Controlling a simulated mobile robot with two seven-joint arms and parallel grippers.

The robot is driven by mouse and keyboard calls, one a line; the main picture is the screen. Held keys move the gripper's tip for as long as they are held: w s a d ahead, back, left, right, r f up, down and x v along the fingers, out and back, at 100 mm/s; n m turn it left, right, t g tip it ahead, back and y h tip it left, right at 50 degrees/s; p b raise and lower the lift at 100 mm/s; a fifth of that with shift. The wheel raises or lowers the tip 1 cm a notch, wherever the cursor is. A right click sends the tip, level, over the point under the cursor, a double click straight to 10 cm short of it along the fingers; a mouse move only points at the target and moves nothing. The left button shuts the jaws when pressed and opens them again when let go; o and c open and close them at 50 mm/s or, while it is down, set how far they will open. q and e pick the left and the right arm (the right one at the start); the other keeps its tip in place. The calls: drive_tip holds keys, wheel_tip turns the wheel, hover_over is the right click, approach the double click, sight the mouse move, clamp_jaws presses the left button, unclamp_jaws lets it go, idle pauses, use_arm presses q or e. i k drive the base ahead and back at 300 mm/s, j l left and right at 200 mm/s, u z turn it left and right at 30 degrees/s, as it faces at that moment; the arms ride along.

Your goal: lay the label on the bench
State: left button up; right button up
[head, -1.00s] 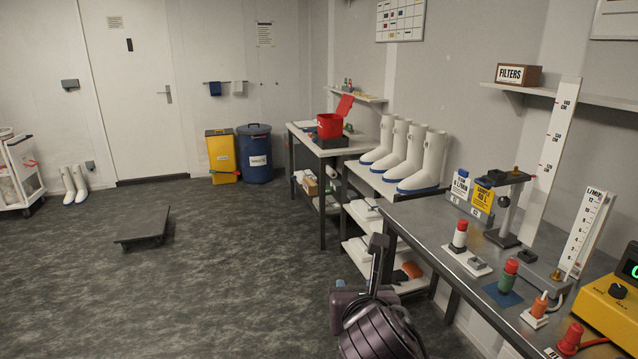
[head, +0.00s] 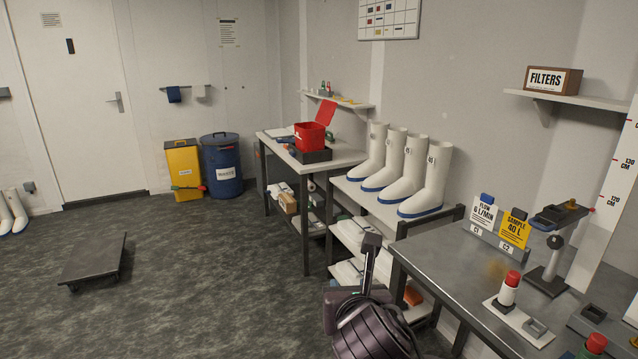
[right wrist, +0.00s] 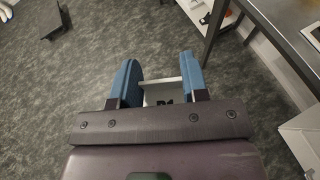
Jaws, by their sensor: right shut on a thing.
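My right gripper (right wrist: 159,95) shows in the right wrist view with two blue finger pads. It is shut on a small white label (right wrist: 160,88) with dark marks, too small to read. In the head view my right gripper (head: 372,245) is at the bottom middle, over the floor and left of the grey metal bench (head: 440,258). The label cannot be made out there. In the right wrist view part of the bench (right wrist: 290,45) is at the upper right, apart from the gripper. My left gripper is not in view.
On the bench are a flow card (head: 483,211), a yellow sample card (head: 515,230), a clamp stand (head: 549,265) and a red-topped white bottle (head: 508,290). Its near left part is bare. White boots (head: 430,180) stand on a shelf beyond. A low dark platform (head: 95,258) lies on the floor.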

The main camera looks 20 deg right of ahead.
sight(449, 269)
drive_tip(key=i+z, duration=0.7)
drive_tip(key=i, duration=0.2)
drive_tip(key=i+j+z, duration=0.1)
drive_tip(key=i+z, duration=0.35)
drive_tip(key=i, duration=0.25)
